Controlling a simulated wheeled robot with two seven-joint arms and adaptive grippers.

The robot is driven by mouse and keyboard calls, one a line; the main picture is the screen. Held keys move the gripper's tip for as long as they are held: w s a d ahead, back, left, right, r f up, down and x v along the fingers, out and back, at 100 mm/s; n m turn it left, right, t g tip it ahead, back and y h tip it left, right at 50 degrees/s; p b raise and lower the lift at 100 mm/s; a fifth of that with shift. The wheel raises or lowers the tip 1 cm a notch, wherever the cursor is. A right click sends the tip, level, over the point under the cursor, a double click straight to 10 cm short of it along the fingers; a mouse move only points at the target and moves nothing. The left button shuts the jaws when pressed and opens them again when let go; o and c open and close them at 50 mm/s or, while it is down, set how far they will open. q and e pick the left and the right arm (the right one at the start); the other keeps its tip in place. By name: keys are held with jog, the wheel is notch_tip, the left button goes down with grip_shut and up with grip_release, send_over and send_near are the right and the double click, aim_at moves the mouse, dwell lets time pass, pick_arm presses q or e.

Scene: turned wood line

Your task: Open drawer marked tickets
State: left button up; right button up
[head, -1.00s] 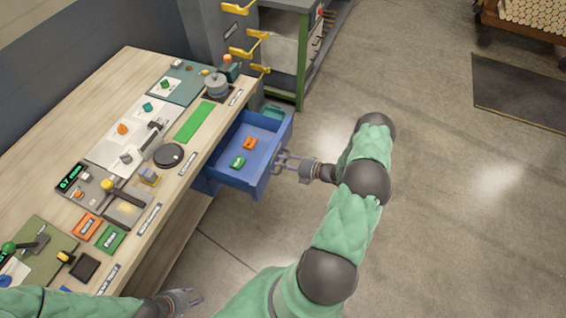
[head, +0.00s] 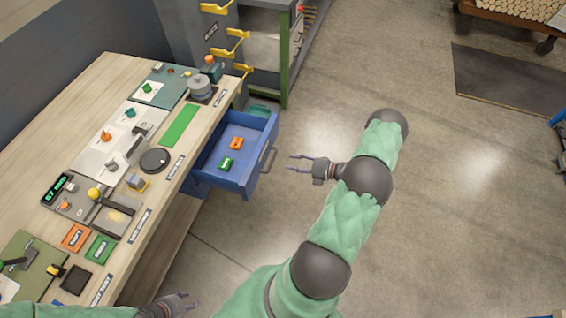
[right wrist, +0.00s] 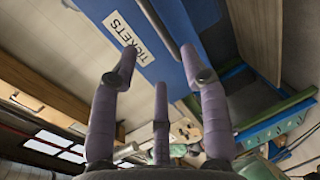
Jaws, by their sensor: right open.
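The blue drawer (head: 237,181) stands pulled out from the front of the wooden bench, with an orange block (head: 236,143) and a green block (head: 225,163) inside. Its front carries a white label reading TICKETS (right wrist: 130,37) in the right wrist view. Its grey bar handle (head: 268,160) is on the outer face.
The bench top (head: 75,110) holds a green strip, a black round disc, a scale and several small blocks and cards. A cabinet with yellow handles (head: 222,55) stands behind the drawer. Open concrete floor (head: 430,220) lies to the right, with a dark mat (head: 510,85) farther off.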

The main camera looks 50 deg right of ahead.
jog(key=shift+v, duration=1.1)
